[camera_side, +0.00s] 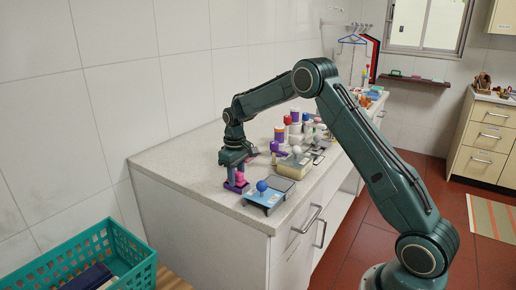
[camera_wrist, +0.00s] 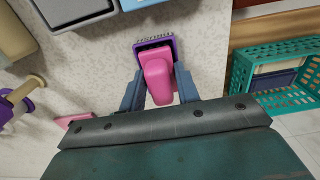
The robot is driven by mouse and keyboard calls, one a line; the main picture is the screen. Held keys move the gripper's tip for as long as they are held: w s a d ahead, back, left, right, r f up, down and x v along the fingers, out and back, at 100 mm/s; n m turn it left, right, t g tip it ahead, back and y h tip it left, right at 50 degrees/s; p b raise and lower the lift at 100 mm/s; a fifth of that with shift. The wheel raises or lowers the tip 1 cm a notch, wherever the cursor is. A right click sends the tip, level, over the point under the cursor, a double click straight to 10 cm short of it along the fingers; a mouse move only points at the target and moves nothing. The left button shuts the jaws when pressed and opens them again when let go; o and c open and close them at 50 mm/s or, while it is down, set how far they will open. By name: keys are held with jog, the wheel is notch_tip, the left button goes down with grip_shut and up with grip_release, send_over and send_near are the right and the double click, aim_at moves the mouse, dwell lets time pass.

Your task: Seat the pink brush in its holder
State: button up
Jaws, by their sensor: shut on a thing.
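The pink brush (camera_wrist: 157,76) is between the two fingers of my gripper (camera_wrist: 160,88), which is shut on its rounded pink handle. A purple square part (camera_wrist: 155,43) with short bristles along its far edge lies under the handle. I cannot tell whether the purple part is the brush's base or a holder around it. In the side view my gripper (camera_side: 237,176) points down over the counter, with the pink handle (camera_side: 240,178) and purple part (camera_side: 236,187) at or just above the surface. A flat pink piece (camera_wrist: 70,120) shows partly behind my gripper in the wrist view.
A blue stand with a blue ball (camera_side: 262,186) is close to the right, near the counter's front edge. A grey-topped tray (camera_side: 280,183) and several bottles and tools stand behind it. A teal basket (camera_side: 90,260) is below the counter's left end. The counter's left part is clear.

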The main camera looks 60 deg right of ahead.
jog(key=o, duration=1.1)
jog(key=shift+f, duration=0.1)
jog(key=shift+r, duration=6.95)
